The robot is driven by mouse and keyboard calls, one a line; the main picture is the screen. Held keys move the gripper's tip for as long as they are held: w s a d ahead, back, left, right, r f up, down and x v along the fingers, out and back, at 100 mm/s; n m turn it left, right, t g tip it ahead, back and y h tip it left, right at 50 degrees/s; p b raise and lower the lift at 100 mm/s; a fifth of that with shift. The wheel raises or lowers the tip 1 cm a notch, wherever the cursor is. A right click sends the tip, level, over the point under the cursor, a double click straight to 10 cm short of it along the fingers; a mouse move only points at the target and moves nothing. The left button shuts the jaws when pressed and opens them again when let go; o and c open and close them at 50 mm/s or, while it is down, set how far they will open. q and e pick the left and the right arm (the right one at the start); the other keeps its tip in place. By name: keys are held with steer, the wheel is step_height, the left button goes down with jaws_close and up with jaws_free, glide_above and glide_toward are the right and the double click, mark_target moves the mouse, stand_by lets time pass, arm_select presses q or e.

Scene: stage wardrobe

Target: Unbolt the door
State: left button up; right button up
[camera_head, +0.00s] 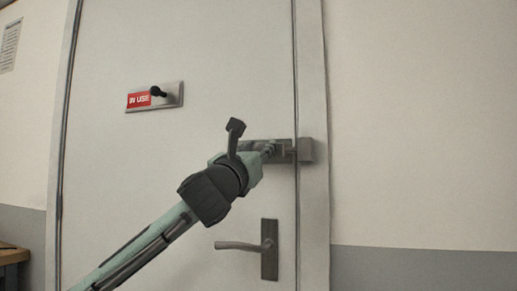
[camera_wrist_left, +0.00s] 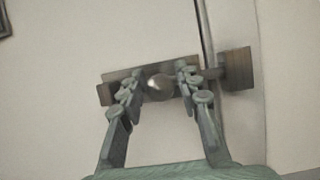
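The pale door (camera_head: 220,50) stands closed in its frame. A bolt on a metal backplate (camera_head: 286,153) sits near its right edge, beside a block-shaped keeper (camera_head: 306,150) on the frame. In the left wrist view the bolt's round knob (camera_wrist_left: 160,87) shows on the backplate (camera_wrist_left: 105,94), and a bar appears to run right toward the keeper (camera_wrist_left: 238,69). My left gripper (camera_head: 267,149) is at the bolt, partly covering it. In the wrist view its fingers (camera_wrist_left: 158,77) are open, one on each side of the knob, with gaps showing. My right gripper is not in view.
A lever handle (camera_head: 247,245) sits below the bolt. A plate with a red "IN USE" sign (camera_head: 138,100) and a black knob is at the door's upper left. A wooden furniture edge (camera_head: 12,256) shows at lower left. Bare wall (camera_head: 420,120) lies to the right.

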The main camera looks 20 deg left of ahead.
arm_select(q)
jaws_close()
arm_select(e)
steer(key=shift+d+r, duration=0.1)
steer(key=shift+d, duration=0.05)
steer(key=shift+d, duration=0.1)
arm_select(q)
steer(key=a+p, duration=0.1)
steer(key=a, duration=0.3)
steer(key=shift+w+a, duration=0.1)
steer(key=shift+a, duration=0.3)
steer(key=shift+o, duration=2)
jaws_free()
steer(key=shift+a, duration=0.15)
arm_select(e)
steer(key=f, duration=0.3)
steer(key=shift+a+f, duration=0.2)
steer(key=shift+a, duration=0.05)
